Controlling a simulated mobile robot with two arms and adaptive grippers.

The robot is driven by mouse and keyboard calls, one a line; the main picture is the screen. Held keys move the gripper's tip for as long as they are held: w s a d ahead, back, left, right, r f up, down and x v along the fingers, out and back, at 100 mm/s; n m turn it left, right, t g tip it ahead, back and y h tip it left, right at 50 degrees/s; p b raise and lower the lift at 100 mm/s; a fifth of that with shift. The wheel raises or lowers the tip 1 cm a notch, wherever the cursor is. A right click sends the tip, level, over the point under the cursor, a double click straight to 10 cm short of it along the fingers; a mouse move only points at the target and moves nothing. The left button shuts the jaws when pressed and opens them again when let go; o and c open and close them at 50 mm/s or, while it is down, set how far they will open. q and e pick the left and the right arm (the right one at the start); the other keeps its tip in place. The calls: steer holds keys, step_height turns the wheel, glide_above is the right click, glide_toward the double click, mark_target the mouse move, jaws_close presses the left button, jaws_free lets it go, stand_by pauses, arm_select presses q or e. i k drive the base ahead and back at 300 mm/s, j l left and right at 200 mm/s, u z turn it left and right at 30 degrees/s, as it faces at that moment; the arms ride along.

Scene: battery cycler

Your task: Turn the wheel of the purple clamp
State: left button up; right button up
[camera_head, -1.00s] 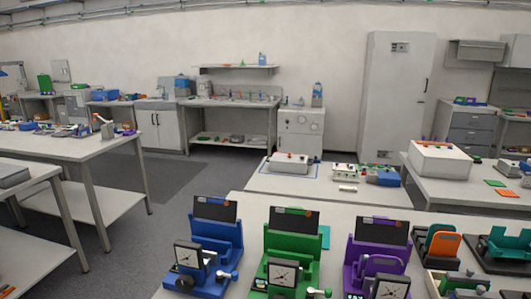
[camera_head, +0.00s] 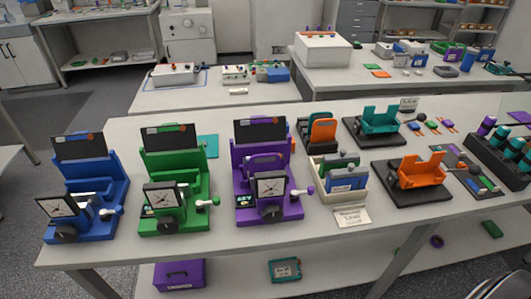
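The purple clamp (camera_head: 243,196) stands on the near table, right of the green one. I cannot tell which of these is the wheel. Neither of my grippers shows in the view.
A green clamp (camera_head: 192,217) and a blue clamp (camera_head: 102,186) stand to the left. A bin of cards (camera_head: 359,190) and orange (camera_head: 421,170) and teal (camera_head: 379,119) holders on black bases stand to the right. The table strip in front of the clamps is narrow.

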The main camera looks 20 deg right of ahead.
mark_target(272, 214)
steer(key=i+l, duration=0.15)
steer(key=l, duration=0.25)
steer(key=i+l, duration=0.15)
steer(key=l, duration=0.2)
steer(key=i+l, duration=0.1)
steer(key=l, duration=0.3)
